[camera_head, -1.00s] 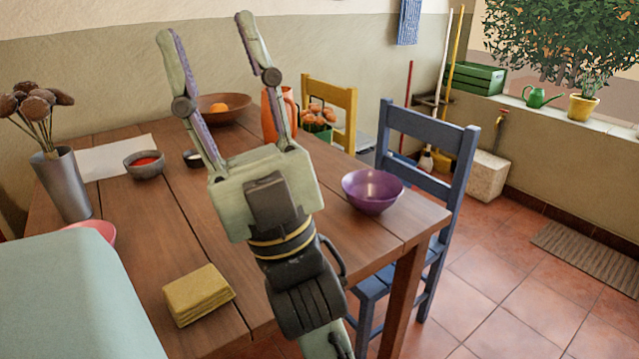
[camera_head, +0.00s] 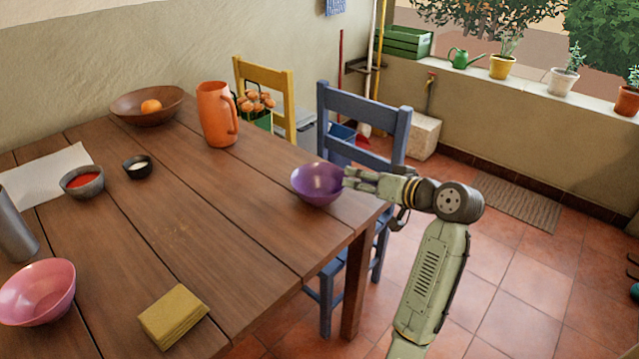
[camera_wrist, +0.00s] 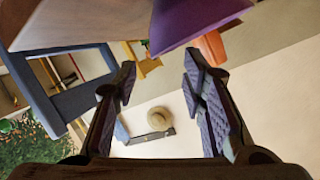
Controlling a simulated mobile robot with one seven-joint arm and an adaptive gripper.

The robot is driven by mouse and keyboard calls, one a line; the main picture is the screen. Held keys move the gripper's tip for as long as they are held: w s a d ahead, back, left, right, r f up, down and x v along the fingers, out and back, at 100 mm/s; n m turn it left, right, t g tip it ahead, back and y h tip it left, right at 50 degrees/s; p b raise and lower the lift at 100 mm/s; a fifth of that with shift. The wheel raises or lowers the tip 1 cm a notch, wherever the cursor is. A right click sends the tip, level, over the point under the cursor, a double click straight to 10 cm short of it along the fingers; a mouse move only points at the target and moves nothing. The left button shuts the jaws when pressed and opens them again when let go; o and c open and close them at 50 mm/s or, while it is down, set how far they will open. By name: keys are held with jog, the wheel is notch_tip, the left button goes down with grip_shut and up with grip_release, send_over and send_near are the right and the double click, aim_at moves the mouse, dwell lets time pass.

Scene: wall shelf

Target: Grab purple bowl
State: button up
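The purple bowl (camera_head: 318,184) stands upright on the wooden table (camera_head: 190,215), near its right corner. My gripper (camera_head: 350,178) is at the right side of the bowl, at about rim height, reaching in from beyond the table edge. In the wrist view the two fingers of my gripper (camera_wrist: 160,85) are spread apart with nothing between them. The purple bowl (camera_wrist: 190,20) fills part of the top of that view, beyond the fingertips. Whether a finger touches the bowl I cannot tell.
An orange pitcher (camera_head: 215,115), a wooden bowl (camera_head: 130,108) with an orange, small dark bowls, a pink bowl (camera_head: 38,290) and yellow napkins (camera_head: 172,315) are on the table. A blue chair (camera_head: 365,115) stands close behind the purple bowl.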

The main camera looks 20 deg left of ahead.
aim_at(331, 172)
jog(key=p+x, duration=0.2)
jog(key=x, duration=0.8)
jog(key=shift+a, duration=0.1)
jog(key=shift+c, duration=0.4)
grip_shut()
